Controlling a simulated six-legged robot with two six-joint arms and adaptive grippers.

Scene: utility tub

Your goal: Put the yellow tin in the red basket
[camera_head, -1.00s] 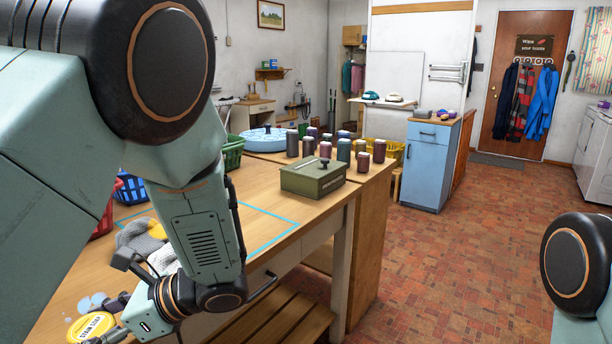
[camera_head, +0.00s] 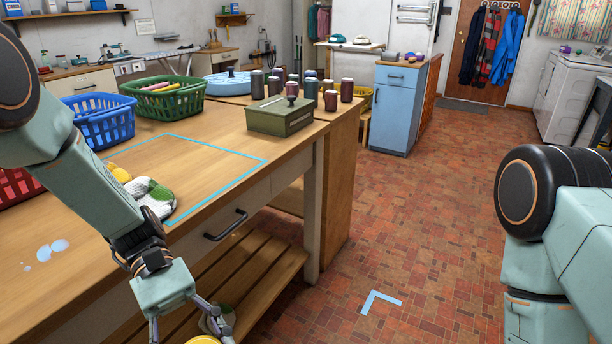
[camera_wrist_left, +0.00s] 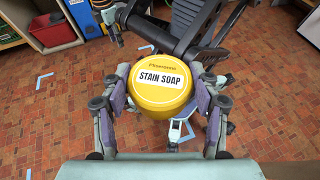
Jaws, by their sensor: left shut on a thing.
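The yellow tin (camera_wrist_left: 160,90), labelled "STAIN SOAP", sits between the fingers of my left gripper (camera_wrist_left: 160,98) in the left wrist view, with the floor below it. In the head view my left gripper (camera_head: 185,322) is low in front of the table's front edge. Only a sliver of the tin (camera_head: 203,340) shows there at the bottom edge. The red basket (camera_head: 14,186) stands on the table at the far left, cut off by the frame and partly behind my left arm. My right gripper is out of view.
A blue basket (camera_head: 98,122) and a green basket (camera_head: 173,101) stand behind the red basket. A green metal box (camera_head: 280,118) stands at the table's right end. The taped rectangle's inside is mostly clear.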

